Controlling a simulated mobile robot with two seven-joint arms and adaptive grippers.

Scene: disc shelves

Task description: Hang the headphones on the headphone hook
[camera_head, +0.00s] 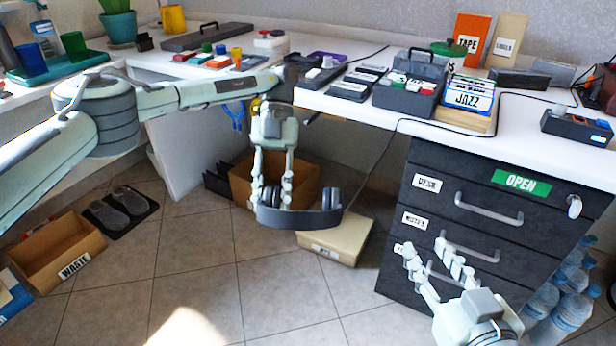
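The dark headphones (300,217) hang in mid-air below the desk's front edge, band curving low, with grey ear cups showing above it. My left gripper (272,203) points down with its fingers at the headphones' left part; it appears closed on them, though the exact contact is partly hidden. My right gripper (423,247) is open and empty in front of the drawers, fingers spread and pointing up-left. A small bracket-like piece (311,118) shows under the desk edge above the headphones; I cannot tell for sure whether it is the headphone hook.
The white desk (440,134) carries a JAZZ disc box (468,98) and several other containers. A dark drawer unit (480,225) stands right, with bottles (562,315) beside it. Cardboard boxes (335,238) stand beneath the headphones. A thin black cable runs down from the desk. Foreground floor is clear.

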